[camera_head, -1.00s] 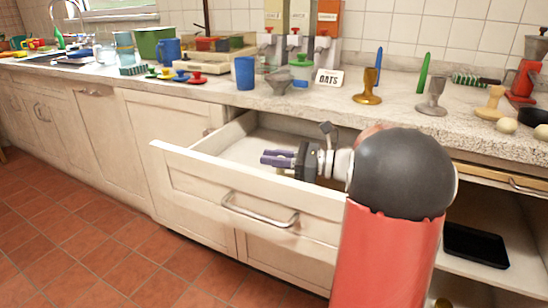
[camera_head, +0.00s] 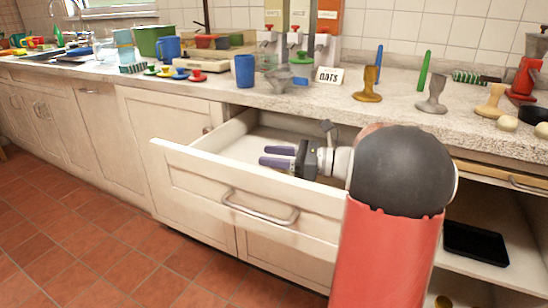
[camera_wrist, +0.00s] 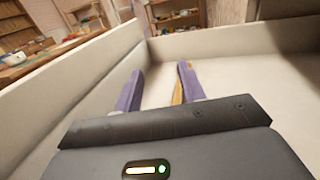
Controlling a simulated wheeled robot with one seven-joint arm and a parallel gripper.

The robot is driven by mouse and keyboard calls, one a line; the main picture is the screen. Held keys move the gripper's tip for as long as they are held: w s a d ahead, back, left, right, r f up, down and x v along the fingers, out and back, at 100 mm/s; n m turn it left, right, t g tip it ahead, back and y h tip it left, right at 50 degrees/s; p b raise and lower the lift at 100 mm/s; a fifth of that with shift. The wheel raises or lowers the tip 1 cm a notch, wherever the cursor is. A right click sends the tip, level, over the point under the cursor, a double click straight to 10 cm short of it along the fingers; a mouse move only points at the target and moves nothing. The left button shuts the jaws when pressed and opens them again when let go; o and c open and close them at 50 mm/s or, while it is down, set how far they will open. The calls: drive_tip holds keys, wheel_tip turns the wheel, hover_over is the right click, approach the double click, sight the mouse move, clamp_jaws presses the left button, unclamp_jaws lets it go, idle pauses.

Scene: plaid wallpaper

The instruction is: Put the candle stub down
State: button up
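My gripper (camera_head: 265,156) is inside the open cream drawer (camera_head: 195,184), with its purple fingers pointing left. In the wrist view my gripper (camera_wrist: 160,70) has its two fingers well apart, low over the pale drawer floor. A thin yellow-brown strip runs along the inner side of the right finger; I cannot tell whether it is a finger pad or part of the candle stub. No candle stub shows clearly in either view. The drawer's near wall and my arm hide part of the drawer floor.
An open shelf with a black tray (camera_head: 476,244) is at the lower right.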

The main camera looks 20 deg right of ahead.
drive_tip(key=v, duration=0.7)
drive_tip(key=shift+s+d+b, duration=0.2)
drive_tip(key=shift+b, duration=0.15)
drive_tip(key=shift+r, duration=0.1)
